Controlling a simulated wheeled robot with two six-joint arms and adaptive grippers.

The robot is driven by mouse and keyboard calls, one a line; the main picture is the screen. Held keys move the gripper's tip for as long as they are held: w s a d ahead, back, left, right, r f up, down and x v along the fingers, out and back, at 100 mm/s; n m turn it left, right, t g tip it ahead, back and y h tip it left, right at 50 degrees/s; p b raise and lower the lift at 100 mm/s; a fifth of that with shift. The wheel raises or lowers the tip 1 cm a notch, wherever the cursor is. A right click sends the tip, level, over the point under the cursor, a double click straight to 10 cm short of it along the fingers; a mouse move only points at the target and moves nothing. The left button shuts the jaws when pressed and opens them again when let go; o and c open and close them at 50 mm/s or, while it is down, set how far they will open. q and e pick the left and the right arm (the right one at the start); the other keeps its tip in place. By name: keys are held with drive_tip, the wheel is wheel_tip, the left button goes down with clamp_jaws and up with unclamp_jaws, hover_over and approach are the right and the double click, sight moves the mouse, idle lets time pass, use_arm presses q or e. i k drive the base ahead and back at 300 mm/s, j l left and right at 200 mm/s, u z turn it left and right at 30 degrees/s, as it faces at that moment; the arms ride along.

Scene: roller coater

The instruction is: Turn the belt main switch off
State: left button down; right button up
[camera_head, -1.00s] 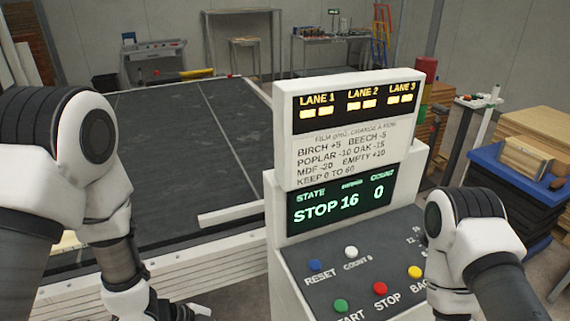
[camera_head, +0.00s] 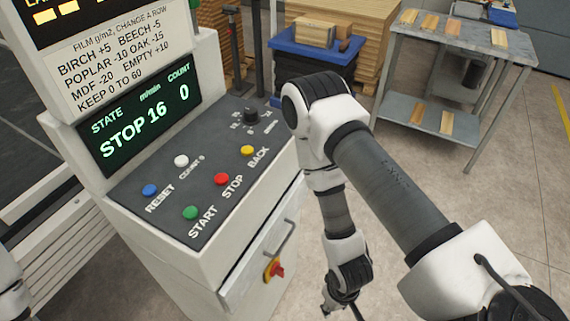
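A rotary switch with a red handle on a yellow plate (camera_head: 275,269) sits low on the front of the white control cabinet (camera_head: 185,262), below a grey bar handle (camera_head: 273,250). I cannot tell which way its handle is turned. The green display (camera_head: 140,122) above reads STOP, 16 and count 0. My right arm reaches down in front of the cabinet's right side. My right gripper (camera_head: 338,306) is dark, small and partly cut off at the bottom edge, right of the switch and apart from it. Part of my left arm shows at the left edge; its gripper is out of view.
The sloping panel holds blue RESET (camera_head: 150,190), white COUNT 0 (camera_head: 181,160), green START (camera_head: 190,212), red STOP (camera_head: 221,179) and yellow BACK (camera_head: 247,150) buttons, and a black dial (camera_head: 251,115). A metal table (camera_head: 455,60) with wooden pieces stands back right. Open floor lies between.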

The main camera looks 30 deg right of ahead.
sight(277, 269)
drive_tip(key=z, duration=0.75)
drive_tip(key=u, duration=0.55)
drive_tip(key=l+u, duration=0.45)
drive_tip(key=l, duration=0.15)
drive_tip(key=l+u, duration=0.4)
drive_tip(key=l, duration=0.2)
drive_tip(key=k+l+u, duration=0.15)
drive_tip(key=l+u, duration=0.3)
drive_tip(key=k+l, duration=0.1)
drive_tip(key=l, duration=0.25)
drive_tip(key=k+l, duration=0.15)
drive_tip(key=l, duration=0.25)
drive_tip(key=k+l, duration=0.1)
drive_tip(key=l, duration=0.25)
drive_tip(key=k+l+u, duration=0.1)
drive_tip(key=l, duration=0.25)
drive_tip(key=k+l, duration=0.15)
drive_tip(key=l, duration=0.2)
